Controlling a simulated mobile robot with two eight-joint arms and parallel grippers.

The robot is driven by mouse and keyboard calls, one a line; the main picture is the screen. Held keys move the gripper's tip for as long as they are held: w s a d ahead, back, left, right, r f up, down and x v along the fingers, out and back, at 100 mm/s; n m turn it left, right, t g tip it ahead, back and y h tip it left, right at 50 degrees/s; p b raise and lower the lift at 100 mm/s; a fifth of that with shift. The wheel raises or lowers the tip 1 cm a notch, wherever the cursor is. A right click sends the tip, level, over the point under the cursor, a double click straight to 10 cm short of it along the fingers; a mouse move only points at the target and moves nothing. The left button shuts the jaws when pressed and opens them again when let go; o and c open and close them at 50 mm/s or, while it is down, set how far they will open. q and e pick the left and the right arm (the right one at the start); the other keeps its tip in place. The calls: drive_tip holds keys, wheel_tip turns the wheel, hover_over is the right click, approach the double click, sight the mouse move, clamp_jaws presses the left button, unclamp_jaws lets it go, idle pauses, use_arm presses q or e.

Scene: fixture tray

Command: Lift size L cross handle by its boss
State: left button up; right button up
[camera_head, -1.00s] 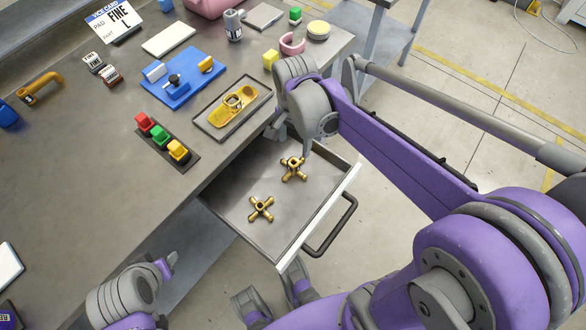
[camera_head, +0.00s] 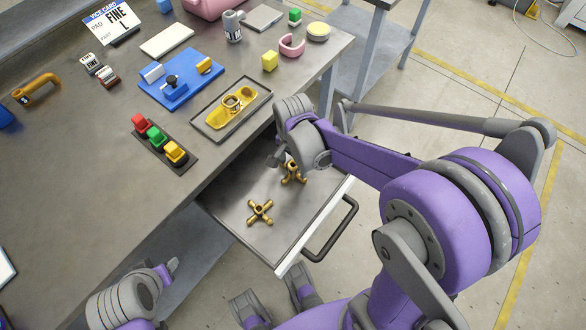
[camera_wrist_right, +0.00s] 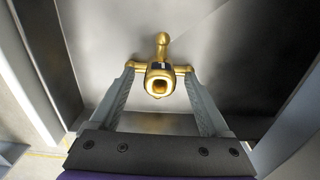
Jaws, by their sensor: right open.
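Two brass cross handles lie in the open drawer (camera_head: 240,226): a nearer one (camera_head: 260,212) and a farther one (camera_head: 293,174). I cannot read a size mark on either. My right gripper (camera_head: 282,160) is over the farther handle and partly hides it.
On the bench stand a tray (camera_head: 207,125) with a yellow part, a strip of red, green and yellow blocks (camera_head: 157,138), and a blue fixture (camera_head: 184,91). The drawer's front wall and black handle (camera_head: 331,230) are at the right.

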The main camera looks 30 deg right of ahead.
clamp_jaws()
drive_tip(key=shift+r, duration=0.15)
wheel_tip(320, 180, up, 10)
drive_tip(key=p, duration=0.1)
drive_tip(key=shift+p, duration=0.4)
drive_tip(key=c, duration=0.8)
unclamp_jaws()
clamp_jaws()
drive_tip(key=shift+r+p, duration=1.7)
drive_tip(key=shift+r, duration=0.45)
